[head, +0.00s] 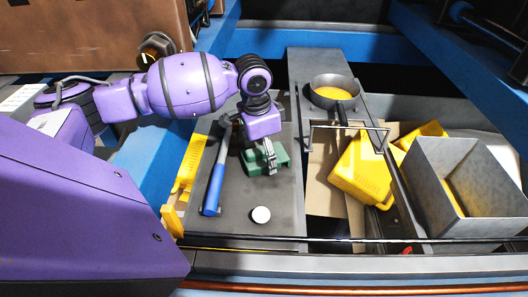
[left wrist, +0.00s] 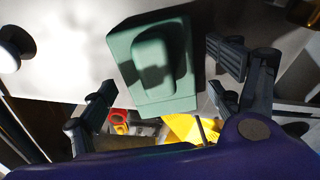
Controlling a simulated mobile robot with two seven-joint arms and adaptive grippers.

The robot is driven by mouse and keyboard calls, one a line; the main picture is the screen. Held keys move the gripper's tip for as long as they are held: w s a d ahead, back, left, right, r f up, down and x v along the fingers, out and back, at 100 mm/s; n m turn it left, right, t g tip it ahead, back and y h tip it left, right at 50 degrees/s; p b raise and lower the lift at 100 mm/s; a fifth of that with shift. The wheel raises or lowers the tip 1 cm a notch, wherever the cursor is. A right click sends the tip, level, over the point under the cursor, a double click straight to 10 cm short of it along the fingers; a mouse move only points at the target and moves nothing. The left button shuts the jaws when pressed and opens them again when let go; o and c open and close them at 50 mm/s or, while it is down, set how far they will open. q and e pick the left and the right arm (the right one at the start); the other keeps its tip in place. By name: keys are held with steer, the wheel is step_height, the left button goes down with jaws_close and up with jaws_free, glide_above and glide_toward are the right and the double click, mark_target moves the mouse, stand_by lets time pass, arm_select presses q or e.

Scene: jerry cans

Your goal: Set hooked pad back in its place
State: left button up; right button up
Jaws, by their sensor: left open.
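A green pad (head: 281,159) with a raised rounded block on top lies on the grey table (head: 240,215). I cannot make out a hook on it. In the left wrist view the green pad (left wrist: 183,95) fills the upper middle, under a shadow. My left gripper (head: 268,158) points down right over it in the head view and hides part of it. In the left wrist view my left gripper (left wrist: 160,85) is open, with its fingers spread on either side of the pad and nothing held. Whether the fingertips touch it I cannot tell. My right gripper is not in view.
A blue-handled hammer (head: 215,180) lies just left of the pad, and a white round disc (head: 261,214) is in front. A pan (head: 334,91) with yellow contents stands at the back right. Yellow jerry cans (head: 358,170) and a grey bin (head: 445,180) are to the right.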

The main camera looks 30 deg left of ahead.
arm_select(q)
steer(key=shift+r, duration=0.1)
step_height(320, 180, up, 12)
steer(key=s, duration=0.1)
steer(key=shift+s+a, duration=0.15)
steer(key=shift+a, duration=0.1)
steer(key=shift+s+f, duration=0.1)
steer(key=shift+f, duration=0.15)
